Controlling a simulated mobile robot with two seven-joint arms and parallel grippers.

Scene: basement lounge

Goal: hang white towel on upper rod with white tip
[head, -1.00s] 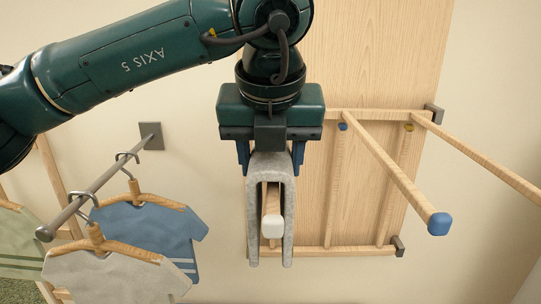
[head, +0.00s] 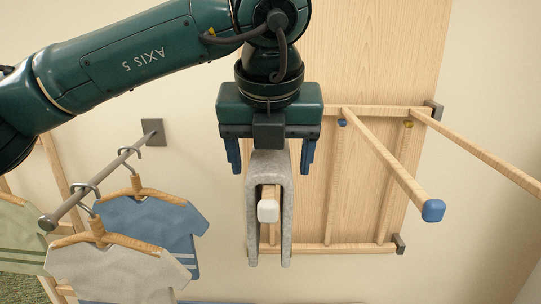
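The white towel (head: 284,215), greyish and felt-like, hangs folded in an upside-down U over the wooden rod with the white tip (head: 268,211). Its two sides hang down left and right of the rod, and the tip sticks out toward me between them. My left gripper (head: 270,158) is right above the towel, pointing down. Its blue fingers are spread wide, one on each side of the towel's top, with visible gaps to it. The rod's rear part is hidden behind the towel and gripper. My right gripper is not in view.
A rod with a blue tip (head: 433,211) projects to the right of the towel, and another rod (head: 480,155) runs off the right edge. At left, a grey rail (head: 95,182) holds small shirts on hangers. A wooden panel (head: 375,55) stands behind.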

